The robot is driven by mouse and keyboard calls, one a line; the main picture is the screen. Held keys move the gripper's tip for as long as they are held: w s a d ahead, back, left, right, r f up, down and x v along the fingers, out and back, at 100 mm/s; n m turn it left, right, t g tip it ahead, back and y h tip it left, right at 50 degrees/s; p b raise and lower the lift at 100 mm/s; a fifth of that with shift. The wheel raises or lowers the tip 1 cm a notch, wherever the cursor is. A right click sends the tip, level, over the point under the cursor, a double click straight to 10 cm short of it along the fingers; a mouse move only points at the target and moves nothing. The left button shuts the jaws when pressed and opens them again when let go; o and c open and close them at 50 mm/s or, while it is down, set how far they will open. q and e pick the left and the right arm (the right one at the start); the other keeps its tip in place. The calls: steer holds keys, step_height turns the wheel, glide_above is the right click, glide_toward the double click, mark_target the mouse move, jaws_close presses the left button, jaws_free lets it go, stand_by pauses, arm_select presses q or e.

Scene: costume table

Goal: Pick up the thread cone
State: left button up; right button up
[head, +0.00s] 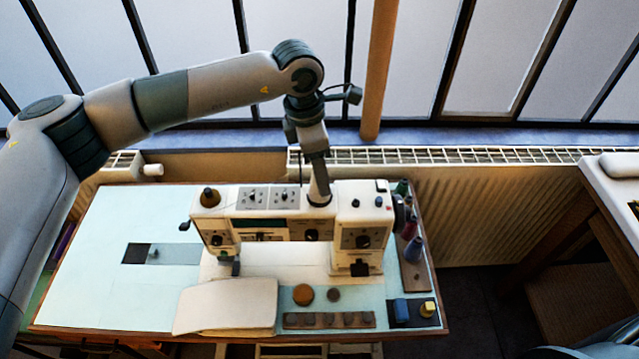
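Several thread cones stand in a row on a narrow wooden board (415,277) at the right of the sewing machine: a blue cone (413,250), a dark red cone (410,226) and a green one (402,188) at the back, partly hidden. I cannot tell which one the task means. My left arm reaches in from the left, over the table. My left gripper (319,193) points down at the top of the sewing machine (270,200), left of the cones and apart from them. Its fingers are too small and dark to tell open from shut. My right gripper is out of view.
The machine fills the middle of the table (110,225). A radiator (480,200) stands behind.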

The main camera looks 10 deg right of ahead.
arm_select(q)
steer(key=c, duration=1.1)
steer(key=shift+r, duration=0.15)
steer(key=shift+r+b, duration=0.5)
steer(key=shift+b, duration=0.2)
step_height(320, 180, up, 2)
steer(key=shift+r+b, duration=0.1)
steer(key=shift+b, duration=0.8)
steer(key=shift+s+d+r+b, duration=0.95)
steer(key=shift+d+r, duration=0.3)
steer(key=shift+d, duration=0.45)
steer(key=shift+s+d+r+b, duration=0.95)
steer(key=shift+d+r, duration=0.35)
steer(key=shift+d, duration=0.35)
steer(key=shift+s+d+r+b, duration=0.8)
steer(key=shift+s+d+r, duration=0.35)
steer(key=shift+d, duration=0.55)
steer(key=shift+w, duration=0.1)
